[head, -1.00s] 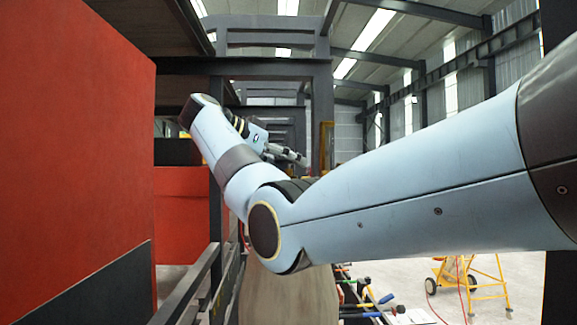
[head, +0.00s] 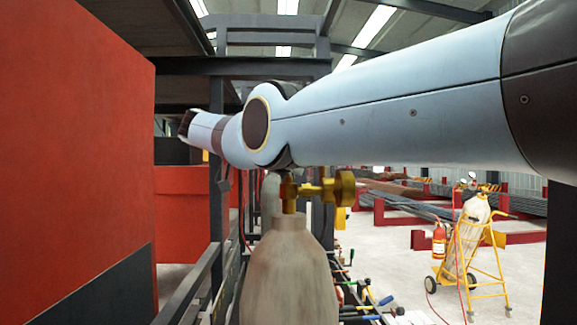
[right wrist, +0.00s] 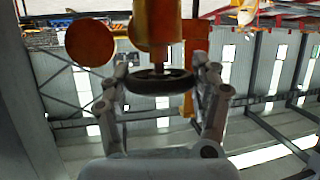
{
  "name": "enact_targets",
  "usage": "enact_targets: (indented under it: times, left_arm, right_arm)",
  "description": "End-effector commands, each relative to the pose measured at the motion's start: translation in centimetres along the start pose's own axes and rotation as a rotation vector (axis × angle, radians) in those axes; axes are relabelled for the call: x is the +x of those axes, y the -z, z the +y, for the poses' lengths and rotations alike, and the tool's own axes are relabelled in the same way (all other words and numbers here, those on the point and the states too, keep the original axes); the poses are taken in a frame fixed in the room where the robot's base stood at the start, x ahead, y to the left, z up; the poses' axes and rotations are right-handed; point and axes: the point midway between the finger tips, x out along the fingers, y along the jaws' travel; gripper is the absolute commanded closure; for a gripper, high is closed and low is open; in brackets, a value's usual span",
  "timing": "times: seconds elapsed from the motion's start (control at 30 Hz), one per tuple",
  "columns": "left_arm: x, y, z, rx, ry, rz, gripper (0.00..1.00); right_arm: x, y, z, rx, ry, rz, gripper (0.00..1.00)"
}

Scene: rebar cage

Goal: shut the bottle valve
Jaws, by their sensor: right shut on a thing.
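A pale, worn gas bottle (head: 288,275) stands upright in the lower middle of the head view. Its brass valve (head: 289,192) has a side fitting with a round end (head: 345,188) pointing right. The top of the valve is hidden behind my right arm in the head view. In the right wrist view, the dark handwheel (right wrist: 160,84) of the valve sits between the two fingers of my right gripper (right wrist: 162,74), which is shut on it. The orange-yellow valve body (right wrist: 158,30) shows beyond the wheel. My left gripper is not in view.
A large red panel (head: 80,130) fills the left, with a dark rail (head: 190,285) beside it. Coloured-handled tools (head: 365,300) lie right of the bottle. A yellow trolley (head: 485,265) with another bottle and a red extinguisher (head: 439,241) stands on open floor at right.

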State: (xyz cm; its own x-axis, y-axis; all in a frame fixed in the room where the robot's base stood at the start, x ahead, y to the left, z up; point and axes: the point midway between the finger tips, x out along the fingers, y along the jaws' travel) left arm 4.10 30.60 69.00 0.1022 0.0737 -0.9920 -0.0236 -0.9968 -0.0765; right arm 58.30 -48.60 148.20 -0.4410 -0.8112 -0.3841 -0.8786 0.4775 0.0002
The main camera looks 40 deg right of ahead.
Motion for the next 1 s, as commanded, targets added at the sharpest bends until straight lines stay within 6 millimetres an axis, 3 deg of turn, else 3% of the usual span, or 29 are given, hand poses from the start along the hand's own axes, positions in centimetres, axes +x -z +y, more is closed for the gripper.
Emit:
enact_targets:
  times: [0.3,0.33,0.5,1.0]
  left_arm:
    - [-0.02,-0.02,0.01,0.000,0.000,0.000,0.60]
    - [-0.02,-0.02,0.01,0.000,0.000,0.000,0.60]
    - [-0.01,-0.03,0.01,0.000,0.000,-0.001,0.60]
    - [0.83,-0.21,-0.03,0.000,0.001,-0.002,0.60]
  right_arm:
    - [-0.10,0.31,-0.08,0.007,0.004,0.002,0.69]
    - [-0.10,0.30,-0.07,0.007,0.004,0.002,0.33]
    - [-0.05,0.19,-0.04,0.004,0.002,0.001,0.13]
    - [0.02,-0.27,-0.30,-0.009,0.033,-0.002,0.13]
